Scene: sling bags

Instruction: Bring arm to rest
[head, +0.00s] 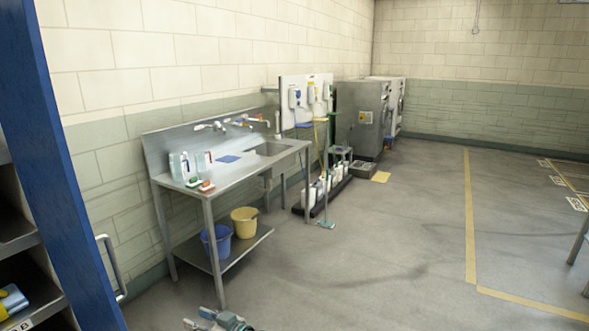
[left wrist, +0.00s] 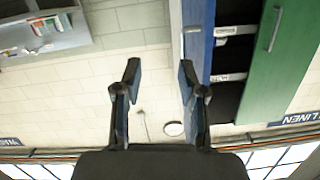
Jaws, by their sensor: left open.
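My left gripper (head: 196,318) shows at the bottom edge of the head view, low in front of the steel sink table, with most of the arm out of frame. In the left wrist view, the left gripper (left wrist: 160,82) has its two dark fingers spread apart, with nothing between them. The wrist picture appears upside down, with the pale block wall behind the fingers. My right gripper is in neither view.
A steel sink table (head: 225,172) stands along the left wall, with a blue bucket (head: 216,241) and a yellow bucket (head: 245,222) on its lower shelf. A blue post (head: 70,180) and shelving are close at left. The grey floor (head: 370,260) at centre is clear.

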